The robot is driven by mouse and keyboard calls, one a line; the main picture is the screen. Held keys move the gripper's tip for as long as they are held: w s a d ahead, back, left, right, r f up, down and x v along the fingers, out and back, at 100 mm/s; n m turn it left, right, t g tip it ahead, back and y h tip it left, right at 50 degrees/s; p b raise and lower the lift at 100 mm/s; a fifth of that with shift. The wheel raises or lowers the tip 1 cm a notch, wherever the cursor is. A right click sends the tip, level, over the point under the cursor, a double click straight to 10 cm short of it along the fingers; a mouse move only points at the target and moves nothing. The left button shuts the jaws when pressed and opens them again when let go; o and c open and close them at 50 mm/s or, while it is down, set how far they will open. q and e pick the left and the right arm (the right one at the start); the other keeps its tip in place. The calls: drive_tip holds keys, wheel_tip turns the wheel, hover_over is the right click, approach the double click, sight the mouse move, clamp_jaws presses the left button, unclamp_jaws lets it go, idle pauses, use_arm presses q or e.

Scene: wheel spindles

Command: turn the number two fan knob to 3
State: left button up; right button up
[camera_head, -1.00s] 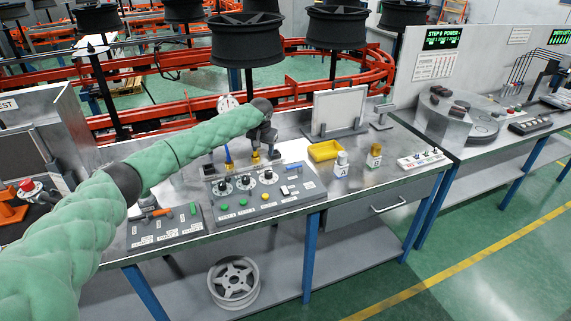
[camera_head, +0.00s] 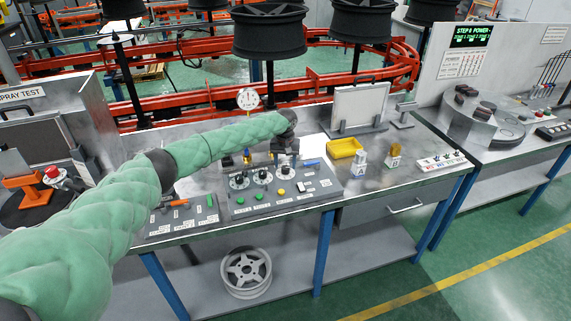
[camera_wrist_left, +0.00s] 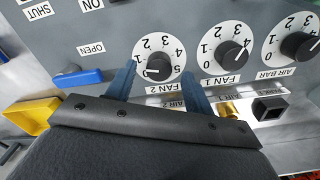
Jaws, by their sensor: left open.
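The number two fan knob (camera_wrist_left: 158,67) is black on a white numbered dial labelled FAN 2. The wrist view shows the panel upside down. The knob's white mark points to the left of the picture, near the low end of the scale, away from 3. My left gripper (camera_head: 285,160) is open above the rightmost dial of the control panel (camera_head: 300,196). In the left wrist view its two blue fingers stand on either side of the FAN 2 dial, with the knob between them. I cannot tell whether they touch it. My right gripper is not in view.
The FAN 1 knob (camera_wrist_left: 231,55) and AIR BAR knob (camera_wrist_left: 300,45) sit beside it. A blue switch handle (camera_wrist_left: 78,77) and a yellow tray (camera_head: 345,148) lie on the other side. Small bottles (camera_head: 361,164) stand on the bench. A gauge (camera_head: 248,99) stands behind the panel.

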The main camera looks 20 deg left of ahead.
use_arm(q)
drive_tip(key=shift+w+f, duration=0.1)
drive_tip(key=shift+f, duration=1.05)
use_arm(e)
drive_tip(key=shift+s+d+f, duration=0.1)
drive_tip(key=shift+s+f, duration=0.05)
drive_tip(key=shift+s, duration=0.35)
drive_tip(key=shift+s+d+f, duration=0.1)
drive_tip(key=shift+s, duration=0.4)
use_arm(q)
drive_tip(key=shift+c, duration=1)
drive_tip(key=c, duration=0.8)
drive_tip(key=shift+o, duration=0.2)
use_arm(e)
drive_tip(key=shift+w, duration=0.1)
